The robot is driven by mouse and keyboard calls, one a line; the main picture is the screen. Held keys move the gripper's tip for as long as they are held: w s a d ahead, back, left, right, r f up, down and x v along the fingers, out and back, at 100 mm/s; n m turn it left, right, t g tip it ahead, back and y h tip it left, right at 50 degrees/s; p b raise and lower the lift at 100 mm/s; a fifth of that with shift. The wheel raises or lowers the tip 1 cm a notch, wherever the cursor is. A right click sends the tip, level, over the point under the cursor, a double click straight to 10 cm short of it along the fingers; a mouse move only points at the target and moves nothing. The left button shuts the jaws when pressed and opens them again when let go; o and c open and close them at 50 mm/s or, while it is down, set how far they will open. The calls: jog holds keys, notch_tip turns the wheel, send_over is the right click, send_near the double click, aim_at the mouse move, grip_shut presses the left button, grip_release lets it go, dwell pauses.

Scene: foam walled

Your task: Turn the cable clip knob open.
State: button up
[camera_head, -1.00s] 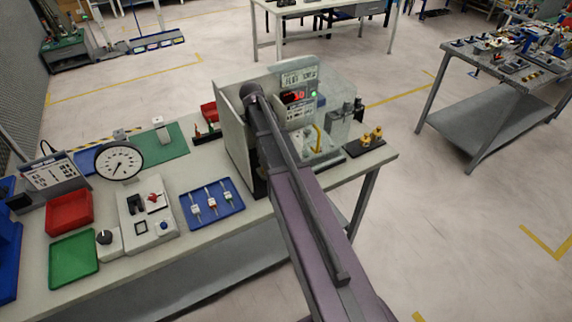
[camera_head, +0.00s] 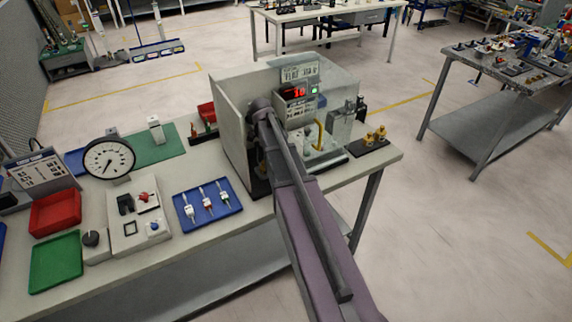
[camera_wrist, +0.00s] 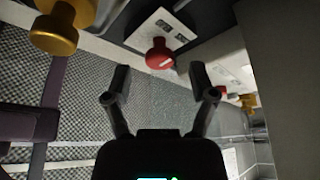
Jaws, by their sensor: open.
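In the wrist view, a round red knob (camera_wrist: 160,55) with a pale mark sits on a white plate (camera_wrist: 160,32). It is the likeliest cable clip knob, but I cannot read a label for it. My gripper (camera_wrist: 160,82) is open and empty, with one dark finger to each side below the red knob in the picture, apart from it. In the head view, my arm reaches into the walled booth (camera_head: 232,125), and my gripper is hidden there.
A gold knob (camera_wrist: 54,32) is close at upper left in the wrist view. A grey wall (camera_wrist: 285,90) stands close at right. The booth holds a box with a red display (camera_head: 293,93) and a yellow handle (camera_head: 319,134). A blue tray (camera_head: 207,203) lies on the table outside.

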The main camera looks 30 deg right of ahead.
jog(key=shift+b+x, duration=0.75)
jog(key=shift+x, duration=0.35)
grip_shut()
